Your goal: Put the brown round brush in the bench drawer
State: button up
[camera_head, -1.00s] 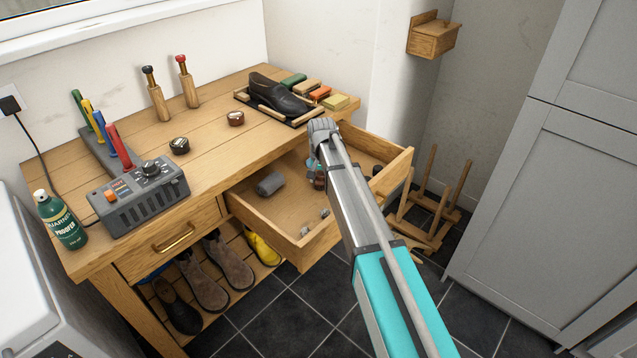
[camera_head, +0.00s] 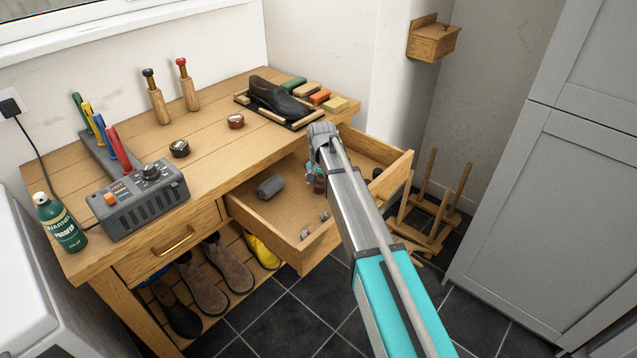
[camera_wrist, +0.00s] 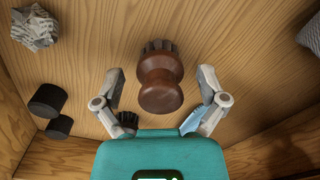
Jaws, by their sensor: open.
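The brown round brush (camera_wrist: 161,80) stands on the wooden floor of the open bench drawer (camera_head: 277,222), its turned brown knob towards the wrist camera and dark bristles showing at one edge. In the head view the brush (camera_head: 318,183) is mostly hidden by my arm. My gripper (camera_wrist: 160,113) is open over the drawer, with a finger on each side of the brush and a gap between. In the head view my gripper (camera_head: 316,170) is low inside the drawer. Whether the brush touches the drawer floor or either finger is hard to tell.
The drawer also holds a grey roll (camera_head: 270,187), a crumpled grey lump (camera_wrist: 35,27) and dark cylinders (camera_wrist: 47,100). A small dark bristled piece and a light-blue piece lie near my fingers. A black shoe on a tray (camera_head: 241,97) stands on the bench (camera_head: 215,135) above.

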aim_at(322, 178)
jog(key=shift+r, duration=0.1)
notch_tip(322, 178, up, 12)
jog(key=p, duration=1.2)
jog(key=shift+d, duration=0.15)
dwell(0.8)
jog(key=shift+s+d, duration=0.15)
jog(key=s+d+n, duration=0.2)
jog(key=s+d, duration=1.9)
jog(key=s, duration=0.5)
jog(key=shift+d, duration=0.4)
